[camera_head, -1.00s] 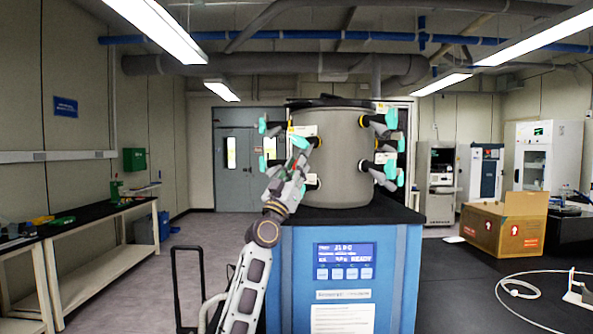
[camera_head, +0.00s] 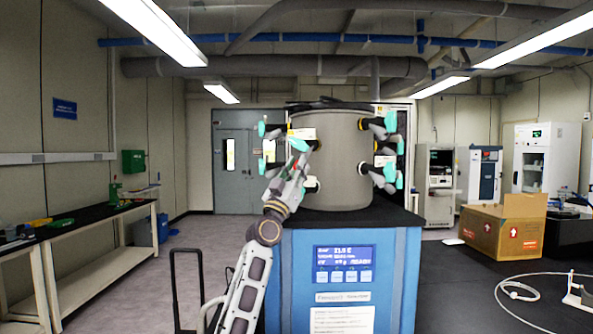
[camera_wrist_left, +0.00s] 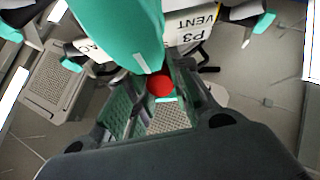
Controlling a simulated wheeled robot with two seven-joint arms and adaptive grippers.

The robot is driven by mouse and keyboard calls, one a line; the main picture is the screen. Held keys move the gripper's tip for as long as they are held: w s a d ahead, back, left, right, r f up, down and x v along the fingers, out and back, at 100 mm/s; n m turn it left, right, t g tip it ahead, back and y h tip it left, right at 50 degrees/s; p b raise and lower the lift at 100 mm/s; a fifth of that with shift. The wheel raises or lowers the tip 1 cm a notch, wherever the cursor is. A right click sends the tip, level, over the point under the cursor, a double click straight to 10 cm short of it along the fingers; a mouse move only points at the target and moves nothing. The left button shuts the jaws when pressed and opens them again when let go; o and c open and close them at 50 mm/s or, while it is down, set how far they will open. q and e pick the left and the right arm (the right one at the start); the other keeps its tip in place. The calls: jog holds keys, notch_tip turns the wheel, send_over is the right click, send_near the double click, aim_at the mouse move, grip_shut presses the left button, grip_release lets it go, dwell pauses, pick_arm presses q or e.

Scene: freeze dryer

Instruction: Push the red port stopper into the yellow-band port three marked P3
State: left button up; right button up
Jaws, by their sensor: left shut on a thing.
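My left gripper (camera_head: 301,158) is raised at the front left of the grey drum (camera_head: 338,165). In the left wrist view, the red port stopper (camera_wrist_left: 160,85) shows as a small red round between the fingers (camera_wrist_left: 155,105), which are shut on it. A large teal handle (camera_wrist_left: 125,35) is just beyond the stopper and partly overlaps it. The yellow band and mouth of port three cannot be made out behind the handle and gripper. I cannot tell whether the stopper touches the port. My right gripper is not in view.
Other teal-handled valves (camera_head: 390,172) stick out from the drum's sides, close to the arm's space. The drum stands on a blue cabinet (camera_head: 400,275) with a display. A cardboard box (camera_head: 503,230) is on the dark bench at right.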

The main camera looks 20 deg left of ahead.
pick_arm(q)
jog(key=shift+w+d+r, duration=0.1)
jog(key=shift+w+r, duration=0.1)
jog(key=shift+r, duration=0.1)
dwell(0.6)
jog(key=o, duration=0.9)
jog(key=shift+w+d, duration=0.1)
jog(key=shift+f, duration=0.1)
jog(key=shift+v, duration=6)
jog(key=shift+f, duration=0.1)
jog(key=shift+b+v, duration=1.2)
jog(key=shift+v, duration=2.25)
